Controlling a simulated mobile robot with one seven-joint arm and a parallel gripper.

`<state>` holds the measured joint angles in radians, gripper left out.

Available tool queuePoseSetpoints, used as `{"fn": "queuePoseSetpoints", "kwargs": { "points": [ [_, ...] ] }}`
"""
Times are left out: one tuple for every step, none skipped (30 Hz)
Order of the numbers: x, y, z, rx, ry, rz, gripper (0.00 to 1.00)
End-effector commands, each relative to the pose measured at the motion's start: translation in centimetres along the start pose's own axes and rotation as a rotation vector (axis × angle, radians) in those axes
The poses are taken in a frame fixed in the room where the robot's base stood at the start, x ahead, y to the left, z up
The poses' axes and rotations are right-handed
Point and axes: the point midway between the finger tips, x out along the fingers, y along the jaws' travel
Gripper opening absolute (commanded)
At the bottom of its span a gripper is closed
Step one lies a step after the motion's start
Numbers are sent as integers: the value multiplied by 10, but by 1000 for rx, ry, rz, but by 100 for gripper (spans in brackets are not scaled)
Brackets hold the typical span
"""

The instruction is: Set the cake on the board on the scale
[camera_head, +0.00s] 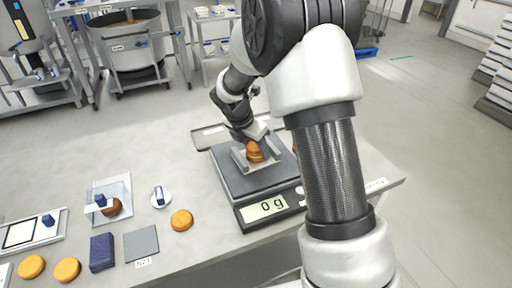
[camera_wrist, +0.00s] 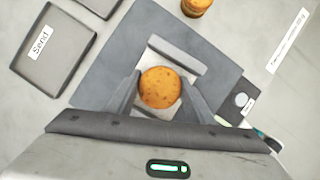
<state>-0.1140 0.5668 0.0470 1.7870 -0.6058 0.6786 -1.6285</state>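A round golden-brown cake (camera_head: 254,152) is between the fingertips of my gripper (camera_head: 252,142), over the scale. In the wrist view the fingers close on both sides of the cake (camera_wrist: 160,87). The scale (camera_head: 228,177) has a dark flat top and its display reads 0 g. A pale square board with raised grey bars (camera_head: 239,160) is on the scale top, below and around the cake; its bar also shows in the wrist view (camera_wrist: 178,52). I cannot tell whether the cake touches the board.
A grey tray marked Send (camera_wrist: 55,45) lies beside the scale. Another round (camera_wrist: 197,6) lies past the scale. More rounds (camera_head: 182,220), a dark blue block (camera_head: 102,252), a grey plate (camera_head: 141,243) and a clear square plate (camera_head: 110,190) are at the front left of the table.

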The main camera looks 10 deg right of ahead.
Motion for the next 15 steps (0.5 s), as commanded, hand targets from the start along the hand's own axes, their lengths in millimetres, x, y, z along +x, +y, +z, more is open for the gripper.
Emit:
{"fn": "queuePoseSetpoints", "kwargs": {
  "points": [
    [0, 0, 0, 0, 0, 0, 54],
    [0, 0, 0, 0, 0, 0, 60],
    [0, 0, 0, 0, 0, 0, 66],
    [0, 0, 0, 0, 0, 0, 66],
    [0, 0, 0, 0, 0, 0, 66],
    [0, 0, 0, 0, 0, 0, 66],
    [0, 0, 0, 0, 0, 0, 66],
    [0, 0, 0, 0, 0, 0, 66],
    [0, 0, 0, 0, 0, 0, 66],
    [0, 0, 0, 0, 0, 0, 66],
    [0, 0, 0, 0, 0, 0, 66],
    [-1, 0, 0, 0, 0, 0, 66],
    [-2, 0, 1, 0, 0, 0, 66],
    [-4, 0, 2, 0, 0, 1, 66],
    [-8, 0, 2, -1, -1, 2, 66]
  ]
}}
